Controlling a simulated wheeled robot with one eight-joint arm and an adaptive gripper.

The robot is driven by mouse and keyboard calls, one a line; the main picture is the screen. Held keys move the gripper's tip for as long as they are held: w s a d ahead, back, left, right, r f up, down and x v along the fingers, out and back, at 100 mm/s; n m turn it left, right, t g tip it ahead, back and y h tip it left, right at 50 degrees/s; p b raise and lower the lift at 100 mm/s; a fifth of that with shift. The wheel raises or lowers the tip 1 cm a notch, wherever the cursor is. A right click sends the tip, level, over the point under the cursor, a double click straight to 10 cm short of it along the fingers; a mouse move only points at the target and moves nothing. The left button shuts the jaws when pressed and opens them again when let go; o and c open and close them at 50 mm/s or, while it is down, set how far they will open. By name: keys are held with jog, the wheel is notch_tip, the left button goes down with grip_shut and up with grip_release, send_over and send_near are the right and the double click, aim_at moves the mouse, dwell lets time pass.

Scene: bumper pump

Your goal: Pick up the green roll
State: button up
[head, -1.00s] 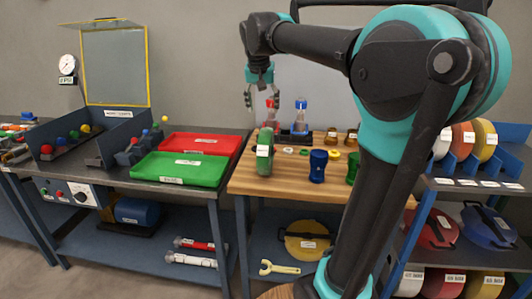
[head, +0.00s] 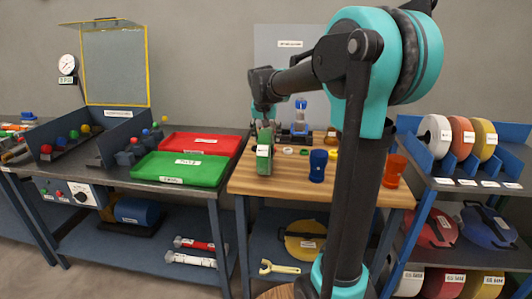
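The green roll (head: 264,163) stands upright on edge near the left front of the wooden worktop, with a white label on its face. My gripper (head: 264,128) is low over the worktop, right at the top of the roll. Its fingers are small and overlap the roll's upper edge in the picture. I cannot tell whether they touch the roll or how far they are apart. The roll appears to rest on the wood.
A blue cup (head: 318,166) stands right of the roll, and an orange cup (head: 394,171) farther right. The green tray (head: 181,168) and red tray (head: 200,143) lie on the left bench. My arm hides part of the worktop.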

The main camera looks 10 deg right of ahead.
jog(key=shift+x, duration=0.8)
grip_shut()
